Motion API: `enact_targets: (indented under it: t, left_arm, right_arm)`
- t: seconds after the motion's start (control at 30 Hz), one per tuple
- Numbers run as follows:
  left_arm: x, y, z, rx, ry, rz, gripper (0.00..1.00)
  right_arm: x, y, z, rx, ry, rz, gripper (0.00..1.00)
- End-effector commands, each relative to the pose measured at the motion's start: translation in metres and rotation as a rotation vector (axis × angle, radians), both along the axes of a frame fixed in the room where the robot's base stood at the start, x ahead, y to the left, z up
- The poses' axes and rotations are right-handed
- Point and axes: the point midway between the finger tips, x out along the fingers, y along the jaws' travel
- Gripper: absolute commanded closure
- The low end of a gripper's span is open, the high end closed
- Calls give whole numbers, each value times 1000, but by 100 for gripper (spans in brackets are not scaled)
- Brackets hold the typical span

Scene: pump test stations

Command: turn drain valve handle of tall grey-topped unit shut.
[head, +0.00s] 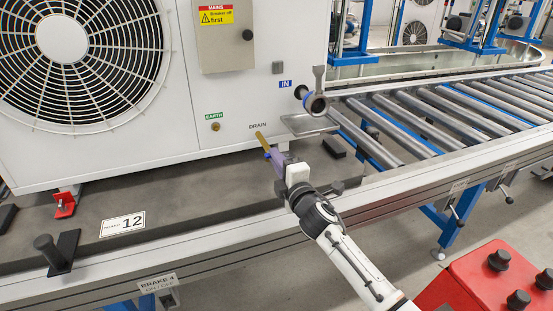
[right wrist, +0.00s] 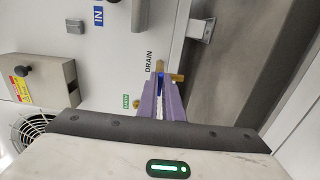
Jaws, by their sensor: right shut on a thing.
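A large white unit (head: 190,128) with a round fan grille stands on a grey base; its top is out of view. Low on its front, under the word DRAIN, a brass drain valve (head: 261,138) sticks out, with a small blue handle (head: 267,155). My right gripper (head: 274,159) is at the valve, its purple fingers shut on the blue handle. In the right wrist view the fingers (right wrist: 162,92) close around the handle (right wrist: 160,67), with brass showing on both sides. Most of the handle is hidden between the fingers, so its exact angle is unclear. My left gripper is not in view.
A pipe port with a grey lever (head: 317,98) sits by the IN label, above a small metal tray (head: 308,124). A roller conveyor (head: 450,115) runs right. A black brake lever (head: 60,252) stands front left. A red box with black knobs (head: 495,280) is bottom right.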

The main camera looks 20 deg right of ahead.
Motion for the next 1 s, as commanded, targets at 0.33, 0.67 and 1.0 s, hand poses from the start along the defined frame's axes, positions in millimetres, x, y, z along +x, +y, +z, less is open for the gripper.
enact_targets:
  t: [0.33, 0.67, 1.0]
  left_arm:
    - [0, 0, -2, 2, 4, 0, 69]
    - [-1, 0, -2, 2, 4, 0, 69]
    - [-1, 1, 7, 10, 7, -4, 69]
  right_arm:
    - [0, 1, -1, 6, 3, 1, 87]
    - [0, 0, -1, 4, 1, 0, 75]
    - [-41, -1, 0, 4, 3, 0, 75]
